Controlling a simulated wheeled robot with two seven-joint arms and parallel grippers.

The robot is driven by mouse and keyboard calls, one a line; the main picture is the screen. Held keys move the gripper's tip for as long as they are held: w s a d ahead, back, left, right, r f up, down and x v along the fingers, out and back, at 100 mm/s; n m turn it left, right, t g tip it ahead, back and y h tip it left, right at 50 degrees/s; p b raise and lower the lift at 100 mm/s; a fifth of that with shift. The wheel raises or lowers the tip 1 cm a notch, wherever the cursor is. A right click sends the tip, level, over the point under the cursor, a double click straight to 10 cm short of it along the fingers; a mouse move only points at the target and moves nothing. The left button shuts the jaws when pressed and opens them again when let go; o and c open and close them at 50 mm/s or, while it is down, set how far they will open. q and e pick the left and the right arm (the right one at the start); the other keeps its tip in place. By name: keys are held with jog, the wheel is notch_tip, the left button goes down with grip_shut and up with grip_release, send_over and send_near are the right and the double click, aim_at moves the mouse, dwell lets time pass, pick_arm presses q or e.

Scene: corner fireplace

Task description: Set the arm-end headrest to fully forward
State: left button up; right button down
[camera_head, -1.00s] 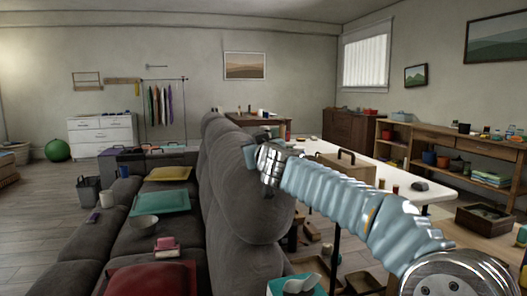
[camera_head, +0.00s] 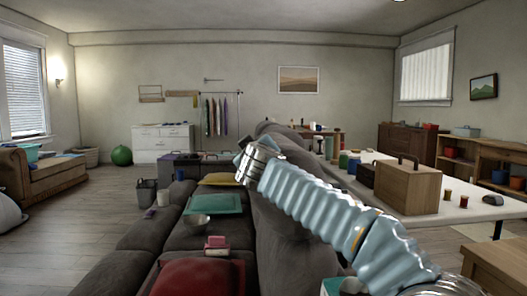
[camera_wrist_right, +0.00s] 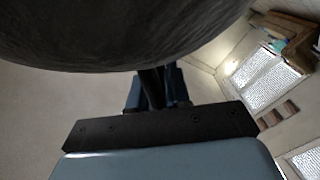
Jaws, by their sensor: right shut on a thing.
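The dark grey sofa (camera_head: 282,215) runs away from me with its back on the right. Its upright back, with the headrest (camera_head: 268,128) at the top, is partly hidden by my right arm. My right gripper (camera_head: 246,153) is at the sofa side of the back's upper part. In the right wrist view, the dark grey padded headrest (camera_wrist_right: 120,30) fills the top, and my right gripper (camera_wrist_right: 155,92) is shut at its edge. The exact grip is hidden behind the padding. My left gripper is not in view.
A red cushion (camera_head: 200,279), a pink stack (camera_head: 216,243), a bowl (camera_head: 197,220), a teal cushion (camera_head: 213,204) and a yellow cushion (camera_head: 220,180) lie along the seats. A white table (camera_head: 470,211) with a wooden box (camera_head: 407,186) stands right of the sofa.

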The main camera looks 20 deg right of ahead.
jog(key=shift+w+a+f, duration=0.1)
jog(key=shift+a+f, duration=0.15)
jog(key=shift+f, duration=0.1)
jog(key=c, duration=1.2)
grip_release()
jog(key=shift+o, duration=0.2)
jog(key=shift+r, duration=0.1)
jog(key=shift+s, duration=0.3)
jog(key=b+v, duration=0.4)
jog(key=v, duration=0.9)
jog(key=shift+s+a, duration=0.15)
jog(key=shift+r, duration=0.15)
